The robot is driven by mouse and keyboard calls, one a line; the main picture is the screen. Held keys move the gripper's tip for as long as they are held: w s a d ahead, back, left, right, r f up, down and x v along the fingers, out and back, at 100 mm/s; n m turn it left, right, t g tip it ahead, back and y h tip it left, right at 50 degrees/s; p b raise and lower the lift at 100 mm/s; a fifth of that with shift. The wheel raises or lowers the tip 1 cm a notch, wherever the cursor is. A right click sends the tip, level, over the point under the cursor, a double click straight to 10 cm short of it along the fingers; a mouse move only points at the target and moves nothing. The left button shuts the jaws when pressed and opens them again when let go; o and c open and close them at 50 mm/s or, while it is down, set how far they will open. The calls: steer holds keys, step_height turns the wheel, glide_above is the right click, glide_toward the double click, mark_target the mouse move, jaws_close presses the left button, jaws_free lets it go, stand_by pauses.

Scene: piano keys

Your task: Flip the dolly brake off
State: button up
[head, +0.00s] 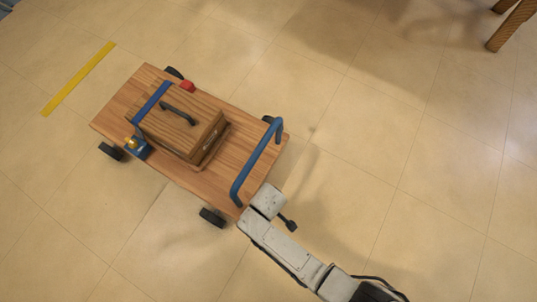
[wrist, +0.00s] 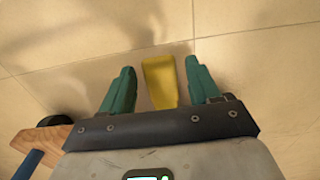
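The wooden dolly (head: 215,192) stands on the floor in the head view, with black wheels and a blue push handle (head: 262,155). A small red part (head: 187,86) sits at its far edge; I cannot tell if it is the brake. My wrist is by the dolly's near right corner, its fingers hidden there. In the wrist view my gripper (wrist: 159,66) is open, with two green fingers spread. A yellow flat piece (wrist: 160,82) shows between them, with a narrow gap on each side. I cannot tell what it belongs to. The dolly's corner (wrist: 48,137) shows at lower left.
Yellow tape (head: 78,79) lies on the floor at left. Brown furniture legs (head: 512,25) stand top right. The floor at right is clear.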

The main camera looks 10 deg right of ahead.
jaws_close()
stand_by(0.3)
steer(key=shift+w+a+r+g+h+p, duration=0.1)
steer(key=shift+r+g+h+p, duration=0.2)
steer(key=shift+r+h, duration=0.1)
steer(key=shift+h, duration=0.2)
steer(key=shift+o, duration=0.7)
jaws_free()
